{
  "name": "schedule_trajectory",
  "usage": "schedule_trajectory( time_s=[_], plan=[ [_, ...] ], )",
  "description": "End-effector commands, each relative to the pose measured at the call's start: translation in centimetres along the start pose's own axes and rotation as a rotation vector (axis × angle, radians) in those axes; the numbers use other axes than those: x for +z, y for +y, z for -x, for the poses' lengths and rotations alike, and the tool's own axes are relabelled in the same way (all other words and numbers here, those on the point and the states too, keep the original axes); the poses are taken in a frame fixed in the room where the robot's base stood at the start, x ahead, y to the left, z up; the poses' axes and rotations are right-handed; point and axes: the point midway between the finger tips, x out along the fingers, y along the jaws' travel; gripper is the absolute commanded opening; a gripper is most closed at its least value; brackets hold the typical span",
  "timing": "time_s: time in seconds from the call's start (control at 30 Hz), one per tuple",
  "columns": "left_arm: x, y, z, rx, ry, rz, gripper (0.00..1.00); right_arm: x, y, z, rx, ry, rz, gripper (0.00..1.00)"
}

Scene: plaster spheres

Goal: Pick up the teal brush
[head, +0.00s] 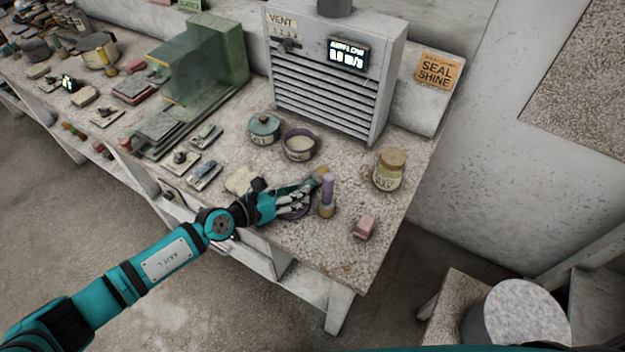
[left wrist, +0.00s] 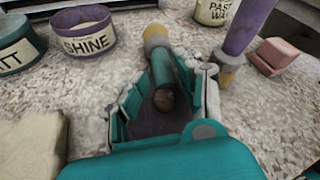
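The teal brush (head: 304,185) lies at my left gripper (head: 298,197), over the front part of the speckled workbench. In the left wrist view the teal brush (left wrist: 178,82) shows its rounded handle end toward me and its tan head pointing away. My left gripper's fingers (left wrist: 175,75) close in on both sides of the handle and appear to touch it. I cannot tell whether the brush is lifted off the bench. My right gripper is not in view.
A purple-handled brush (head: 327,195) stands upright just right of the gripper. A pink block (head: 365,227), a lidded jar (head: 390,170), a purple bowl (head: 299,146), a teal pot (head: 264,130) and a pale lump (head: 240,181) are nearby. A vent unit (head: 330,85) stands behind.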

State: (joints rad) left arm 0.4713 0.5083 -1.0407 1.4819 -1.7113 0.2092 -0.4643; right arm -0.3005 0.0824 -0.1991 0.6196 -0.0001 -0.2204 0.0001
Motion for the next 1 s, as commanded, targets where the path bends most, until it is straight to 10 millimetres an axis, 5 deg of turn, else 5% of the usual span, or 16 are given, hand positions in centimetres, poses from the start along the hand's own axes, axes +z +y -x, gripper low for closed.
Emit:
schedule_trajectory(
  time_s=[0.33,0.67,1.0],
  plan=[
    [-1.3,0.0,0.1,-0.001,0.024,0.005,0.0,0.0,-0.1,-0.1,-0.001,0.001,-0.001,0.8],
    [-1.1,0.0,0.3,0.0,0.027,0.003,0.0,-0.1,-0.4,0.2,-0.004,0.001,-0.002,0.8],
    [4.9,-2.1,2.4,-0.002,0.015,0.002,0.0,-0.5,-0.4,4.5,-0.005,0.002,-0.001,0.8]
  ],
)
